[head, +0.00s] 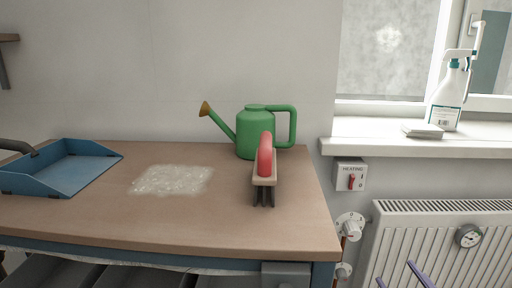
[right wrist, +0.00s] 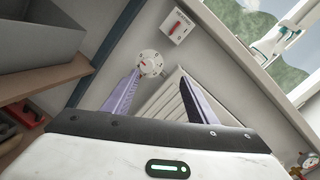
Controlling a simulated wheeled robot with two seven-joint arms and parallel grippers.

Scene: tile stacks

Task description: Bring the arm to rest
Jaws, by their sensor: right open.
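My right gripper (head: 395,272) shows only as two purple fingertips at the bottom right of the head view, in front of the radiator (head: 440,245). In the right wrist view the gripper (right wrist: 159,76) is open, its two purple fingers spread with nothing between them. A round white knob (right wrist: 149,63) and the heating switch box (right wrist: 178,26) appear beyond the fingertips, apart from them as far as I can tell. My left gripper is not in view.
The wooden table (head: 110,225) holds a blue dustpan (head: 65,172), a pale speckled patch (head: 172,180), a green watering can (head: 255,130) and a red-handled brush (head: 265,160). The windowsill (head: 370,140) carries a spray bottle (head: 447,105) and a small pale block (head: 422,131).

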